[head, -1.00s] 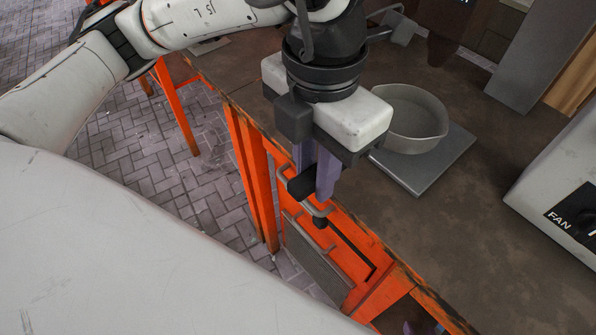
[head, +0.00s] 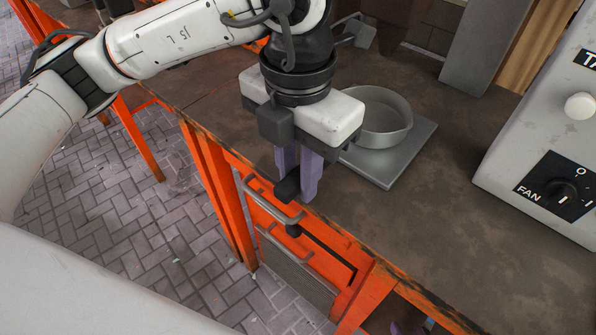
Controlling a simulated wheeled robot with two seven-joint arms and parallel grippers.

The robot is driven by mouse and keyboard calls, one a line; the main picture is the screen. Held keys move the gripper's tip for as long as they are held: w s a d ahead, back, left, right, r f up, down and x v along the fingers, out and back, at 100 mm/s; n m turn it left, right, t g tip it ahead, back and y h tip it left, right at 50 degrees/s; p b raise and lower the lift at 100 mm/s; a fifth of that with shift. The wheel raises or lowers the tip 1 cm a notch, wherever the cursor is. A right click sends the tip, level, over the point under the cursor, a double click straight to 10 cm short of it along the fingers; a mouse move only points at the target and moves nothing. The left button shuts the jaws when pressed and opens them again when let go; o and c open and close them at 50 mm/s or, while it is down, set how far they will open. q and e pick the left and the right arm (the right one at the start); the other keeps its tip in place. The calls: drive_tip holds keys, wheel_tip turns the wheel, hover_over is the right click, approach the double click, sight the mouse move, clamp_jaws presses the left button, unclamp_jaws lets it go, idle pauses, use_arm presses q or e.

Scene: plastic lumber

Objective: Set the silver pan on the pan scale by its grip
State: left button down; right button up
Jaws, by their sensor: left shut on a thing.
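The silver pan (head: 388,137) is a round, shallow metal dish in the middle of the head view, over the flat grey plate of the pan scale (head: 390,172). Its base appears to be on or just above the plate; I cannot tell which. My left gripper (head: 299,180) points down at the near edge of the bench, left of the pan. Its purple fingers are shut on the pan's dark grip (head: 288,188). The gripper body hides the pan's left side and the join of the grip.
The brown bench top (head: 440,215) is clear right of the scale. A grey control box (head: 540,150) with a FAN knob stands at the right. Orange drawers with metal handles (head: 275,207) lie below the gripper. A grey upright panel (head: 487,50) stands behind.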

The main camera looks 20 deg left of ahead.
use_arm(q)
drive_tip(key=c, duration=1.5)
unclamp_jaws()
